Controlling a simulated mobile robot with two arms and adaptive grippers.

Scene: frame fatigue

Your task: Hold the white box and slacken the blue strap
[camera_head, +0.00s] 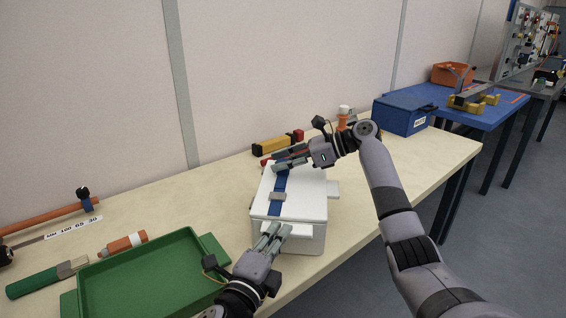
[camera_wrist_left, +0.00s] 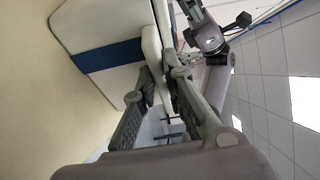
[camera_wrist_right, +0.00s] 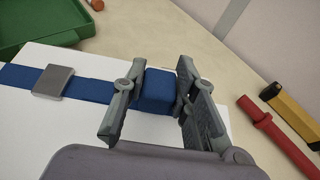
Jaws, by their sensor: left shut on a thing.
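The white box (camera_head: 310,195) stands on the workbench, with a blue strap (camera_head: 276,208) across its lid and a grey buckle (camera_wrist_right: 53,81) on the strap. My left gripper (camera_head: 270,238) is shut on the near edge of the box; in the left wrist view its fingers (camera_wrist_left: 160,95) straddle a white rim. My right gripper (camera_head: 290,160) is over the far end of the lid. In the right wrist view its open fingers (camera_wrist_right: 158,108) stand either side of a raised blue strap end (camera_wrist_right: 154,88). Contact there is unclear.
A yellow-black tool (camera_head: 272,146) and a red tool (camera_wrist_right: 275,132) lie behind the box. A blue case (camera_head: 400,117) stands at the far right.

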